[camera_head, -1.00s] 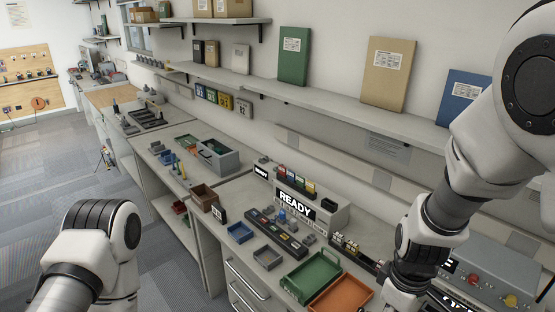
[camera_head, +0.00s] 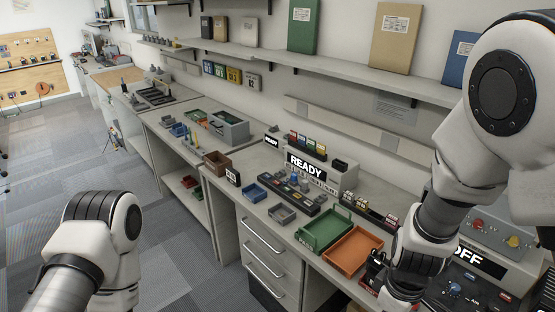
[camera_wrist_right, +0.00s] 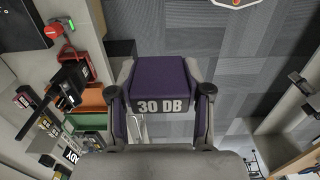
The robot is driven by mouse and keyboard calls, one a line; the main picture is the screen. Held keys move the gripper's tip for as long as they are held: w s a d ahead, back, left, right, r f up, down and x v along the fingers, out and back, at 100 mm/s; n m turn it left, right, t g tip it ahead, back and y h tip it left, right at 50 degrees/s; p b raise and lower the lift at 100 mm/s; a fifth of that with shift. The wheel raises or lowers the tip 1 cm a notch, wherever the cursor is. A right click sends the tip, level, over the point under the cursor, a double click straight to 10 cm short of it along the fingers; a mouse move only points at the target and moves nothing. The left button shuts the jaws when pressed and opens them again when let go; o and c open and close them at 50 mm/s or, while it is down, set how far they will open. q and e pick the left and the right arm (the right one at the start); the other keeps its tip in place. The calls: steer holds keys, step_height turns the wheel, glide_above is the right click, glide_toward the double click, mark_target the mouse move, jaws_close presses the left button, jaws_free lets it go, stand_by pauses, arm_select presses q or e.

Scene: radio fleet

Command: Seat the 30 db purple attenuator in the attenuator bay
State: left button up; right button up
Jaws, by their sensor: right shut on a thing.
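The purple attenuator (camera_wrist_right: 160,72), a block with a white "30 DB" label on its front, sits between the two fingers of my right gripper (camera_wrist_right: 160,98) in the right wrist view. The gripper is shut on it and holds it above the grey floor. In the head view my right arm reaches down at the lower right, by the orange tray; the attenuator cannot be made out there. A dark rack with several small blocks (camera_head: 297,193) stands before the READY unit (camera_head: 308,165). I cannot tell which fixture is the attenuator bay. My left arm shows at lower left, its gripper out of frame.
A green tray (camera_head: 322,230) and an orange tray (camera_head: 350,251) lie near the bench's front edge. A grey unit with an OFF display (camera_head: 481,262) stands at the right. Blue and grey bins sit left of the trays. The floor before the bench is open.

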step_height(320, 180, down, 16)
steer(key=w+a+m+b, duration=0.1)
steer(key=b, duration=0.9)
steer(key=w+a+f+m+b, duration=0.1)
steer(key=w+f+m+b, duration=0.3)
steer(key=w+m, duration=0.3)
steer(key=shift+w+f, duration=0.2)
steer(key=shift+f, duration=0.4)
